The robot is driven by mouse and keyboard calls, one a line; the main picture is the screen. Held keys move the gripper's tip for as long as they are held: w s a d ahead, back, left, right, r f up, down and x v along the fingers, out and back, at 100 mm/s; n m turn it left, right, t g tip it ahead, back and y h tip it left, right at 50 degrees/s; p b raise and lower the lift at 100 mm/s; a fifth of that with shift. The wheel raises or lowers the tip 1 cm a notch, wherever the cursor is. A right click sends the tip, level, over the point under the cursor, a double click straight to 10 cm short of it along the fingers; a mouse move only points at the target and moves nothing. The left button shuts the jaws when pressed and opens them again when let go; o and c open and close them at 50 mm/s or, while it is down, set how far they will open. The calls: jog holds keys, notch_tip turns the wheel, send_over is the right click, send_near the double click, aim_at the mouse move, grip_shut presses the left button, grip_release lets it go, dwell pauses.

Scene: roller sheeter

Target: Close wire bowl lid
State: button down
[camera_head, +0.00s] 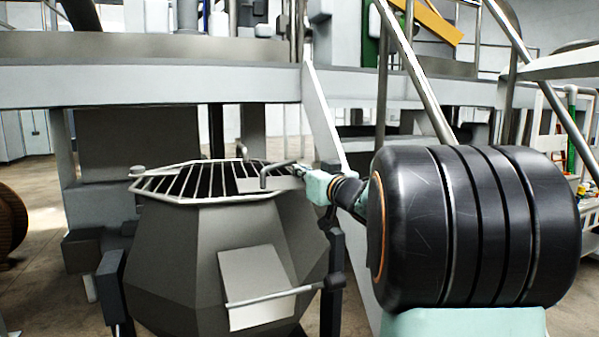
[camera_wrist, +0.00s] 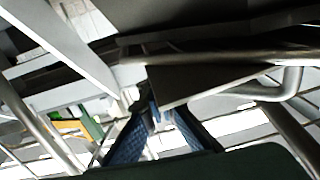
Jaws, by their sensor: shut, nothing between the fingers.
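The wire lid (camera_head: 165,181) is a grid of metal bars in a pale frame. It lies about level across the top of the dark faceted bowl (camera_head: 180,255); I cannot tell whether a small gap is left at its rim. A bent metal handle (camera_head: 277,167) stands up at its right side, and a bent bar also shows in the wrist view (camera_wrist: 285,88). My gripper (camera_head: 294,172) is at the lid's right edge, close to the handle. In the wrist view my gripper's blue-padded fingers (camera_wrist: 155,108) meet at their tips below a dark plate (camera_wrist: 205,82). Contact is unclear.
A slanted pale beam (camera_head: 325,120) rises just behind my gripper. A grey platform edge (camera_head: 150,85) runs across behind the bowl. A flat panel (camera_head: 255,285) with a bar handle is on the bowl's front. A wooden reel (camera_head: 12,222) stands at the far left.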

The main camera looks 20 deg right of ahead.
jog(key=w+d+p, duration=0.1)
jog(key=w, duration=0.1)
jog(key=w+d+p, duration=0.1)
jog(key=w+p, duration=0.1)
jog(key=w+d+p, duration=0.1)
jog(key=w, duration=0.1)
jog(key=shift+r, duration=0.25)
jog(key=shift+a+r, duration=0.1)
jog(key=shift+r, duration=0.1)
dwell(0.4)
